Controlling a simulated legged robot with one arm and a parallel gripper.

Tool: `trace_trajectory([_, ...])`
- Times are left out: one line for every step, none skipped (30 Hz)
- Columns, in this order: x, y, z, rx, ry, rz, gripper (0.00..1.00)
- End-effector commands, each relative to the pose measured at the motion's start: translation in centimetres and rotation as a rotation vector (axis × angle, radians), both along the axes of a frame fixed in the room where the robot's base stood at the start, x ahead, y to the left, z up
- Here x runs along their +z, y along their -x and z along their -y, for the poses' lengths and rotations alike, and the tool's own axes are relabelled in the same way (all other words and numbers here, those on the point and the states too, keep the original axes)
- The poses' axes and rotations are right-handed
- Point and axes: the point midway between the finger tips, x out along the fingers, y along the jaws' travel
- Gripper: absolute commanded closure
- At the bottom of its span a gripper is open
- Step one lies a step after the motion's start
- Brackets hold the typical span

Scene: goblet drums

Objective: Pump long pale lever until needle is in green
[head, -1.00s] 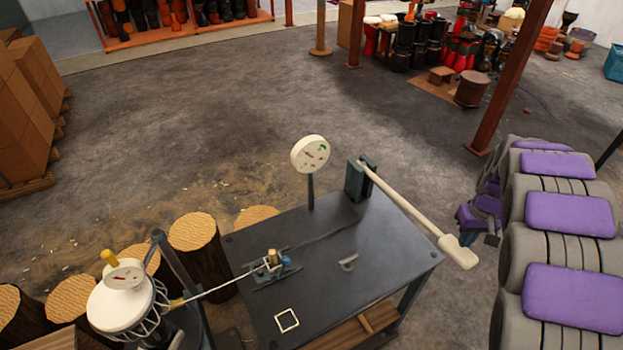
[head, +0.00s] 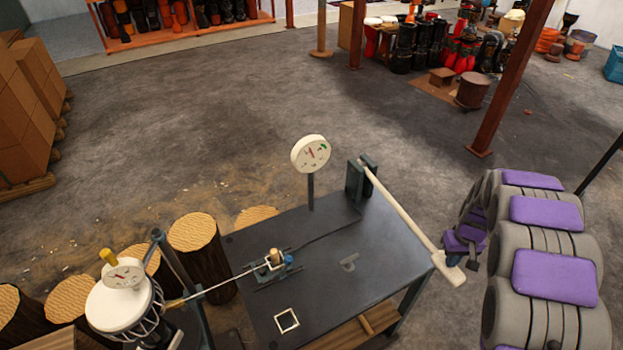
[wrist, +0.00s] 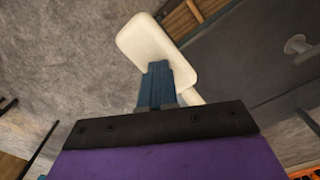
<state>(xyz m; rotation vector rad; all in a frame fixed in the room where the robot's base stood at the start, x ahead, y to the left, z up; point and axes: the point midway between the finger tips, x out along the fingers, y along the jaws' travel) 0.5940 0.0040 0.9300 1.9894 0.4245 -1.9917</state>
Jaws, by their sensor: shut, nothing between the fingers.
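The long pale lever (head: 405,212) runs from a dark green bracket at the table's back right to a flat paddle end past the table's right edge. The paddle (wrist: 155,50) shows in the wrist view, overlapping my fingertips. My gripper (head: 453,260) is shut and empty, right at the paddle; I cannot tell whether they touch. Its blue fingers (wrist: 157,82) also show in the wrist view. The round white gauge (head: 311,153) stands on a post at the table's back. Its red needle is tiny and looks left of the green mark (head: 322,147).
The dark table (head: 330,270) carries a small clamp device (head: 272,262) joined by a rod to a white-topped drum (head: 122,305) with its own dial. Log stumps (head: 193,233) stand at the left. A rust-coloured post (head: 508,80) rises behind. The floor beyond the table is open.

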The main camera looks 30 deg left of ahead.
Motion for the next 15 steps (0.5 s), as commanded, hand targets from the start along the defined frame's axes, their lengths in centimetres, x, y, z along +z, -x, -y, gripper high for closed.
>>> trace_trajectory([-0.7,0.0,-0.1,0.001,-0.001,0.000,1.00])
trace_trajectory([-1.0,0.0,-0.1,0.001,-0.001,0.001,1.00])
trace_trajectory([-1.4,0.0,-0.2,0.001,0.000,0.001,1.00])
trace_trajectory([-1.7,-0.1,-0.2,0.001,-0.001,0.002,1.00])
trace_trajectory([-2.0,-0.1,-0.2,0.001,-0.001,0.002,1.00])
trace_trajectory([-2.5,-0.1,-0.2,0.001,0.000,0.001,1.00])
trace_trajectory([-2.8,-0.1,-0.2,0.000,-0.001,0.000,1.00])
trace_trajectory([-3.2,-0.1,-0.2,0.000,-0.001,-0.001,1.00])
trace_trajectory([-3.7,0.0,-0.3,0.000,-0.001,-0.003,1.00])
trace_trajectory([-4.0,0.0,-0.3,0.000,-0.001,-0.004,1.00])
trace_trajectory([-4.3,0.0,-0.3,0.000,-0.002,-0.004,1.00])
trace_trajectory([-4.8,0.0,-0.3,0.000,-0.001,-0.005,1.00])
trace_trajectory([-5.1,0.0,-0.3,0.000,0.000,-0.004,1.00])
trace_trajectory([-5.4,0.0,-0.3,0.000,-0.001,-0.004,1.00])
trace_trajectory([-5.6,0.0,-0.3,0.000,0.000,-0.002,1.00])
